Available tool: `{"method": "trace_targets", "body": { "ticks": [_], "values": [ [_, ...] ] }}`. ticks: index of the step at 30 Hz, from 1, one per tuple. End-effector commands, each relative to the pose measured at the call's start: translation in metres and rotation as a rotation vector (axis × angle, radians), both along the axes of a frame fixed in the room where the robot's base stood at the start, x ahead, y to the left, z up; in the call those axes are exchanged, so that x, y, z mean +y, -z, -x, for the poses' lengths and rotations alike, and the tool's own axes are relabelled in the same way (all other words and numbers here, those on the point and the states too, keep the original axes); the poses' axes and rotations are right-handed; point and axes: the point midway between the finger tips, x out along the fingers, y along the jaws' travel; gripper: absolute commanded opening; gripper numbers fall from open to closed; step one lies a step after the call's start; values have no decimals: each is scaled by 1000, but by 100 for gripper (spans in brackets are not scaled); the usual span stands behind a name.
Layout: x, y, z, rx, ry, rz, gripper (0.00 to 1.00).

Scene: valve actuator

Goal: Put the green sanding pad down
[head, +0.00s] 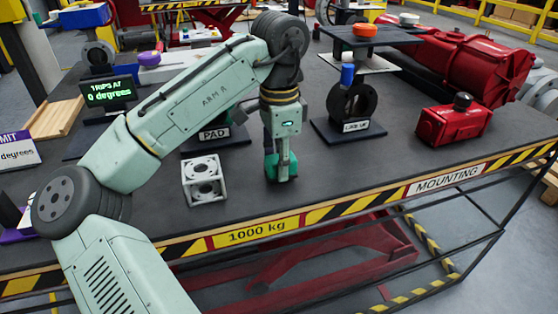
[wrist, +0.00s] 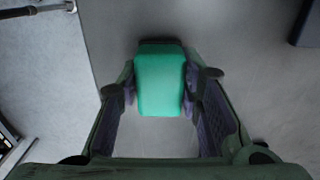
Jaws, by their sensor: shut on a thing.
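The green sanding pad (wrist: 160,82) is between the two fingers of my gripper (wrist: 158,90) in the wrist view, with a finger against each side. In the head view my gripper (head: 281,170) points down over the dark table top (head: 330,190), near its front edge. The green pad (head: 271,166) shows partly there, low at the fingertips. I cannot tell whether the pad touches the table. A stand labelled PAD (head: 215,134) is behind and left of my gripper, partly hidden by my arm.
A white cube-shaped bracket (head: 203,180) stands left of my gripper. A stand labelled LINE UP (head: 355,128) with a dark ring is behind right. A red valve actuator part (head: 453,122) sits further right. The table is clear just right of my gripper.

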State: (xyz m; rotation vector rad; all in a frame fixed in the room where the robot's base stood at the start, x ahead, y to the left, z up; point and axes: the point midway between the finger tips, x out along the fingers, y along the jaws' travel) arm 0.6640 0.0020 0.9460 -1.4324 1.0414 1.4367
Motion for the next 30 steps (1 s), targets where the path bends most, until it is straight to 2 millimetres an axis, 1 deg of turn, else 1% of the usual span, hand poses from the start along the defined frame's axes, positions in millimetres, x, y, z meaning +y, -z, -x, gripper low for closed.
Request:
{"method": "trace_targets", "body": {
  "ticks": [3,10,14,15,24,30],
  "values": [
    [0,6,0,-1,-1,1,0],
    [0,6,0,-1,-2,1,0],
    [0,10,0,-1,-1,1,0],
    [0,10,0,-1,-2,0,34],
    [0,10,0,-1,-2,0,53],
    [0,10,0,-1,-2,0,53]
  ]
}}
